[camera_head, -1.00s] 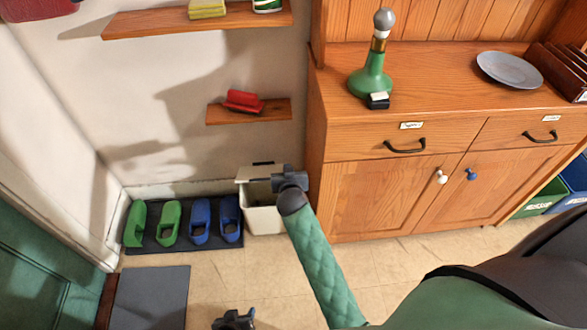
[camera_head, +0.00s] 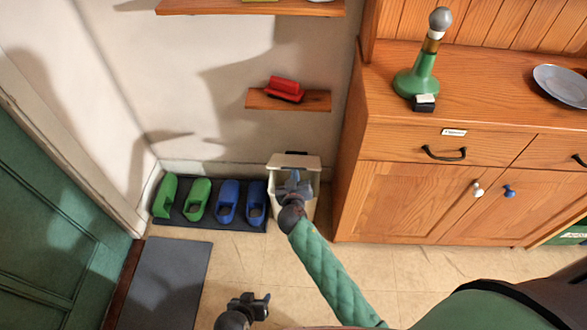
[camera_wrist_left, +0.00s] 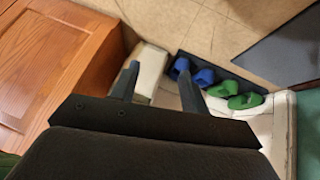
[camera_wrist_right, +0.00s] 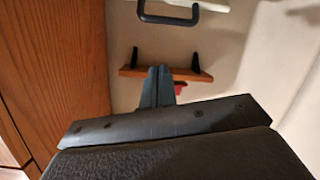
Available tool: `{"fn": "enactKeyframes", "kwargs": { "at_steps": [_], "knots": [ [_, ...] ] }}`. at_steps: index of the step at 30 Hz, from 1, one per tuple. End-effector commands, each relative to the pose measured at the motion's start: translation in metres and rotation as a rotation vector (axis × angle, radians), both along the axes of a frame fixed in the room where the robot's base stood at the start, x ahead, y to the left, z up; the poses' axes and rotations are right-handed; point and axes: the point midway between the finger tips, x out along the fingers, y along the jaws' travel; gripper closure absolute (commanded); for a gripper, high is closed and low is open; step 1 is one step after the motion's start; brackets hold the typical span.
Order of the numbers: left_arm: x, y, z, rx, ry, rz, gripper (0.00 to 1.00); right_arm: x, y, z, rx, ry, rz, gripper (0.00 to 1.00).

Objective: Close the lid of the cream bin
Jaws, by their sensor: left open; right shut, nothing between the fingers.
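The cream bin (camera_head: 311,208) stands on the floor between the shoe mat and the cabinet. Its lid (camera_head: 293,160) is raised at the back, with a dark handle (camera_head: 296,153) at its top. The handle (camera_wrist_right: 168,18) and lid edge also show in the right wrist view. My right gripper (camera_head: 293,180) is shut and empty; in the head view it overlaps the bin and hides most of its opening. I cannot tell whether it touches. My left gripper (camera_head: 257,303) is open and empty, lower and nearer. The bin (camera_wrist_left: 150,70) shows between its fingers in the left wrist view.
The wooden cabinet (camera_head: 410,200) stands close on the bin's right. Blue and green shoes (camera_head: 228,200) lie on a dark mat to its left. A small shelf (camera_head: 313,102) with a red object (camera_head: 284,88) hangs above. A grey mat (camera_head: 160,280) lies on the floor near the green door.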

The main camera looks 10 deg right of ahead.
Motion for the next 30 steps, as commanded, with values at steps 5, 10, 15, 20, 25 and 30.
{"fn": "enactKeyframes", "kwargs": {
  "at_steps": [5, 10, 15, 20, 25, 30],
  "knots": [
    [0.0, 0.0, -0.001, 0.0, -0.001, 0.0, 0.55, -0.006, 0.016, -0.012, 0.034, -0.099, -0.022, 1.0],
    [0.0, 0.0, -0.001, -0.001, -0.003, 0.001, 0.55, -0.006, 0.013, -0.005, 0.144, -0.188, -0.058, 1.0],
    [0.001, 0.0, -0.001, -0.002, -0.006, 0.001, 0.55, -0.005, 0.013, -0.004, 0.254, -0.218, -0.079, 1.0],
    [0.001, 0.0, 0.001, -0.001, -0.002, 0.0, 0.55, -0.001, 0.012, -0.004, 0.28, -0.224, -0.085, 1.0],
    [0.003, 0.0, 0.019, 0.003, 0.013, -0.005, 0.55, 0.018, 0.007, -0.004, 0.276, -0.225, -0.085, 1.0],
    [0.007, 0.001, 0.051, 0.005, 0.029, -0.013, 0.55, 0.044, -0.001, -0.007, 0.276, -0.225, -0.085, 1.0]
  ]
}}
